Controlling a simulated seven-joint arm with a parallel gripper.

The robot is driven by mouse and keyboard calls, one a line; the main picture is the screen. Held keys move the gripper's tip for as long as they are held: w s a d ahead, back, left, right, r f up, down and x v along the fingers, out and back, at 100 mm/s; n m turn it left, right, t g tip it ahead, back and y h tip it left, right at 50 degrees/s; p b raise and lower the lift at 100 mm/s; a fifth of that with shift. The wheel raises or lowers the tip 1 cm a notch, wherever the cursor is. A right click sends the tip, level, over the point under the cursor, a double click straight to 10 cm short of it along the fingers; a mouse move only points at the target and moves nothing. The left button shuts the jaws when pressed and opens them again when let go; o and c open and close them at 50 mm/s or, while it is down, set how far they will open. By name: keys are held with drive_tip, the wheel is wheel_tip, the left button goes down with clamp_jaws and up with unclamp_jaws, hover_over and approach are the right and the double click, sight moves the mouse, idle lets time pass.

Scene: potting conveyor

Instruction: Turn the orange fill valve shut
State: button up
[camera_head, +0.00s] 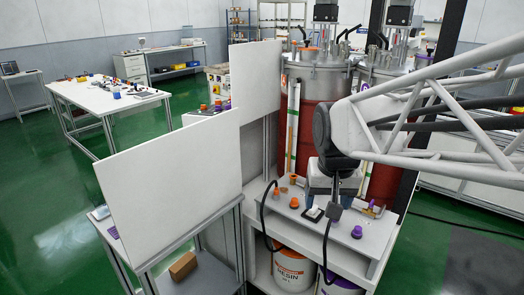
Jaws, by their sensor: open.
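On the pale bench top (315,226), a small orange fitting with a brass-coloured part (281,190) sits at the left, and a round orange knob (294,203) stands just in front of it. The fitting looks like the orange fill valve, but it is too small for me to tell its handle angle. My gripper (333,210) hangs pointing down over the middle of the bench, to the right of both orange parts and apart from them. Its jaws are open; the fingertips are small and dark, and I see nothing held between them.
A purple knob (356,232) and a purple fitting (375,208) stand at the bench's right. Two red drums (311,125) rise behind. A black cable loops over the front edge. White panels (172,185) stand at the left. A resin bucket (292,270) sits below.

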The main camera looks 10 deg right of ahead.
drive_tip(key=w+d+f+m+g, duration=0.1)
drive_tip(key=w+d+f+m, duration=0.15)
drive_tip(key=w, duration=1.25)
drive_tip(key=w+d+f+m, duration=0.15)
drive_tip(key=w+d, duration=0.25)
drive_tip(key=w, duration=1)
drive_tip(key=w+d+f+m, duration=0.1)
drive_tip(key=w+d+f, duration=0.1)
drive_tip(key=w+f, duration=0.4)
drive_tip(key=w+d+f+m, duration=0.1)
drive_tip(key=w+d+f, duration=0.2)
drive_tip(key=w+f, duration=0.3)
drive_tip(key=w+d+f+m+g, duration=0.1)
drive_tip(key=w+d+f, duration=0.2)
drive_tip(key=w+f, duration=0.4)
drive_tip(key=shift+w+d+f, duration=0.1)
drive_tip(key=shift+w, duration=1.1)
drive_tip(key=shift+w+d, duration=0.1)
drive_tip(key=shift+w, duration=1.05)
drive_tip(key=shift+w+d+f, duration=0.15)
drive_tip(key=shift+w+f, duration=0.05)
drive_tip(key=shift+f, duration=0.1)
drive_tip(key=shift+f, duration=0.1)
drive_tip(key=shift+f, duration=3.8)
drive_tip(key=c, duration=0.9)
